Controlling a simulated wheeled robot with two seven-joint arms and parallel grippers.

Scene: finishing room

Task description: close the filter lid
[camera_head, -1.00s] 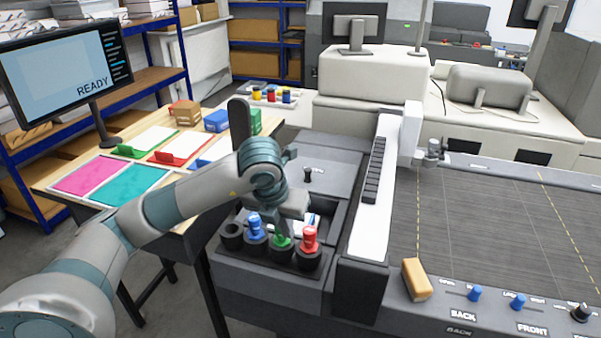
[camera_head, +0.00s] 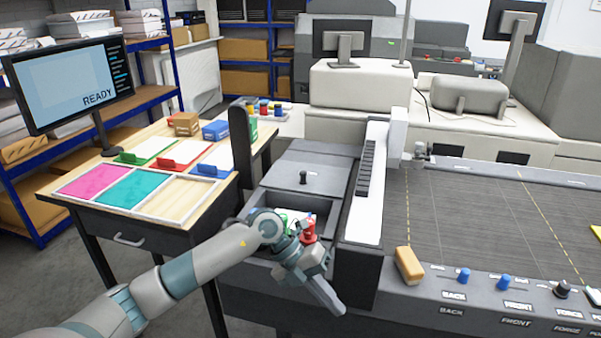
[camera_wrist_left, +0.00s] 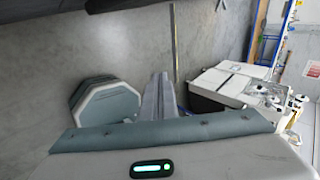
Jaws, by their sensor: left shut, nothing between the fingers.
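A flat dark grey lid plate with a black knob (camera_head: 303,178) lies behind an open dark bin (camera_head: 322,208) left of the long machine. A tall dark rounded panel (camera_head: 240,140) stands upright at the bin's left. I cannot tell for sure which of the two is the filter lid. My left gripper (camera_head: 338,306) is shut and empty, in front of the bin, pointing down to the right. Its closed fingers (camera_wrist_left: 158,98) show over the grey floor in the left wrist view. My left arm hides part of the bin and its front. My right gripper is not in view.
A red-capped piece (camera_head: 308,231) stands close behind my left wrist. A yellow-orange block (camera_head: 409,266) sits on the machine's front corner, near blue knobs (camera_head: 464,275). A wooden table (camera_head: 215,210) with coloured trays is at the left.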

